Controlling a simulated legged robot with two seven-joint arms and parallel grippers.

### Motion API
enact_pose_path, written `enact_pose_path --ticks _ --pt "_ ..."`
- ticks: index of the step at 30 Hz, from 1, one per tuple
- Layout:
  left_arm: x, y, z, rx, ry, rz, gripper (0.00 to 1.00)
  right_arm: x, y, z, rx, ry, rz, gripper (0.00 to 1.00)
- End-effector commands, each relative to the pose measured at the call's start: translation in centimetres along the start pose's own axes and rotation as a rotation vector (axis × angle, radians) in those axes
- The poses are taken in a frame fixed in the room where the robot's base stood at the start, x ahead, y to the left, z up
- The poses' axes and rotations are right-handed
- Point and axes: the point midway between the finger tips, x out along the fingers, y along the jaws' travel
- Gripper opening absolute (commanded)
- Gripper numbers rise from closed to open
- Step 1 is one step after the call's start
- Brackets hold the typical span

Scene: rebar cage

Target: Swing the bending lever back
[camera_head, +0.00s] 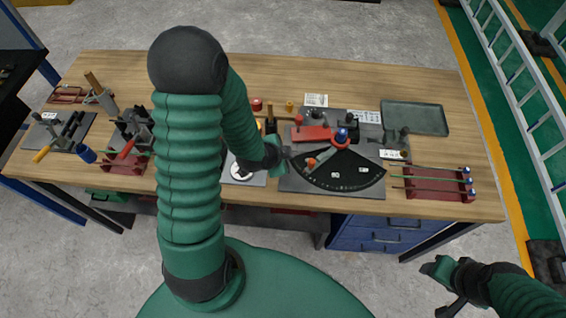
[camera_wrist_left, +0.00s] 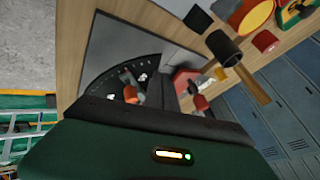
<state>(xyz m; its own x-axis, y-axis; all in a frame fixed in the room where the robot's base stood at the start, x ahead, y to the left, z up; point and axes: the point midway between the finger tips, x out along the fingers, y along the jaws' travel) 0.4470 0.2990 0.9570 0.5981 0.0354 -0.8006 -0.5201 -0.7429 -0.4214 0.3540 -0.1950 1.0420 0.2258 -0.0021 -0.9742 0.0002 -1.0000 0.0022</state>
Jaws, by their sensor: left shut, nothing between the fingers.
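The bender's flat grey plate (camera_head: 298,183) lies at the front middle of the bench, with a black fan-shaped scale (camera_head: 350,172) on it. The bending lever (camera_head: 326,155) is a short grey bar running from the blue-topped pivot (camera_head: 341,135) to an orange-red knob (camera_head: 311,162) over the scale's left part. The knob also shows in the left wrist view (camera_wrist_left: 130,95). My left gripper (camera_head: 287,165) is shut and empty, just left of the knob; contact cannot be told. My right gripper (camera_head: 447,285) is off the bench's front right; its jaw state is unclear.
A red block (camera_head: 311,134) sits behind the lever. A grey tray (camera_head: 415,117) lies at the back right, and a red rack with rods (camera_head: 438,184) at the front right. A dark-headed mallet (camera_wrist_left: 222,45) stands close by. Other tools fill the bench's left.

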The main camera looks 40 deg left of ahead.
Motion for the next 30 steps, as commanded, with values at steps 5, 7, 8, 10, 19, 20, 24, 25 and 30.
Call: enact_pose_path --ticks 5,7,8,10,19,20,24,25,30 --pt "3.8 0.1 0.0 0.001 0.0 0.005 0.0 -0.3 0.0 -0.1 0.0 0.001 0.0 0.53" --pt "5.0 -0.3 -0.1 0.0 0.0 0.001 0.0 -0.6 0.0 -0.2 0.0 0.001 0.0 0.53" --pt "4.9 -1.1 -0.1 -0.001 0.0 -0.002 0.0 -1.0 0.0 -0.3 0.0 0.001 0.0 0.53" --pt "5.5 -2.2 -0.1 -0.002 0.0 -0.003 0.0 -1.4 0.0 -0.3 0.0 0.001 0.0 0.53" --pt "6.6 -3.6 0.0 0.002 0.0 0.0 0.0 -1.6 0.0 -0.4 0.0 0.001 0.0 0.53" --pt "6.6 -3.6 0.0 0.002 0.0 0.0 0.0 -1.6 0.0 -0.4 0.0 0.001 0.0 0.53" --pt "6.6 -3.5 0.0 0.002 0.0 0.0 0.0 -1.6 0.0 -0.4 0.0 0.001 0.0 0.53" --pt "6.6 -3.5 0.0 0.003 0.0 0.0 0.0 -1.6 0.0 -0.4 0.0 0.001 0.0 0.53" --pt "7.6 -5.3 0.1 0.003 0.002 -0.004 0.0 -1.1 0.0 -0.3 0.0 0.001 0.0 0.53"
